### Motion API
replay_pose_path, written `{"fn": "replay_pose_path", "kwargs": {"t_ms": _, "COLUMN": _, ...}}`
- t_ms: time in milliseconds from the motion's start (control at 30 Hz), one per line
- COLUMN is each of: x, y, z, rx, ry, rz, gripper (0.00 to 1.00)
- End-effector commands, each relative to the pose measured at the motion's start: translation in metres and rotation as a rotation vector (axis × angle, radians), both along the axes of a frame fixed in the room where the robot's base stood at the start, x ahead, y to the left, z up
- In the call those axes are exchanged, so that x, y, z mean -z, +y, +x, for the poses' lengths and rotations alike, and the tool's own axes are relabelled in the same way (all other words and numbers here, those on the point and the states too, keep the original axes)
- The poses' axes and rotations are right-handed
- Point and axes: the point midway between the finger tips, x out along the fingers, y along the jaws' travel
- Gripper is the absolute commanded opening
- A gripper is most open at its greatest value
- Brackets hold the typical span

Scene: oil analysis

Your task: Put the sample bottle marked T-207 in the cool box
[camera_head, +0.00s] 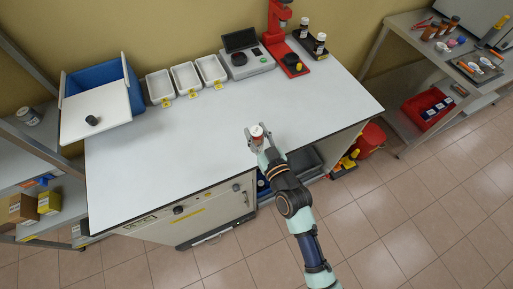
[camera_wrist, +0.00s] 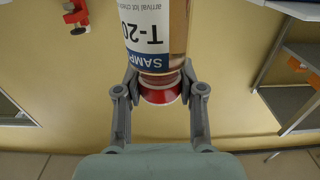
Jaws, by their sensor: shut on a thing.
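My gripper (camera_head: 257,138) is shut on a sample bottle (camera_head: 257,131) near the front edge of the bench; whether the bottle touches the bench is unclear. In the wrist view, my gripper (camera_wrist: 160,90) grips the bottle (camera_wrist: 178,50) at its neck, just by the red and white cap (camera_wrist: 160,94). The cool box (camera_head: 120,74) is blue and stands at the bench's left end. Its white lid (camera_head: 85,122), with a dark knob, lies across its front part, leaving some blue interior showing behind.
Three white trays (camera_head: 186,79) stand at the back of the bench (camera_head: 190,150). A grey instrument (camera_head: 246,62), a red stand (camera_head: 276,22) and a dark tray with two bottles (camera_head: 320,44) stand to their right. The bench middle is clear. Shelves (camera_head: 40,150) stand at left.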

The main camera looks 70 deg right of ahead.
Motion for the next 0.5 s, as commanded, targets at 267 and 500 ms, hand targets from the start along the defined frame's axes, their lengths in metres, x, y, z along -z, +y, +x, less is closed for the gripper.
{"fn": "replay_pose_path", "kwargs": {"t_ms": 267, "x": 0.024, "y": 0.000, "z": 0.000, "rx": 0.000, "ry": -0.001, "rz": -0.001, "gripper": 0.00}}
{"fn": "replay_pose_path", "kwargs": {"t_ms": 500, "x": 0.065, "y": 0.000, "z": 0.000, "rx": 0.000, "ry": -0.001, "rz": 0.001, "gripper": 0.00}}
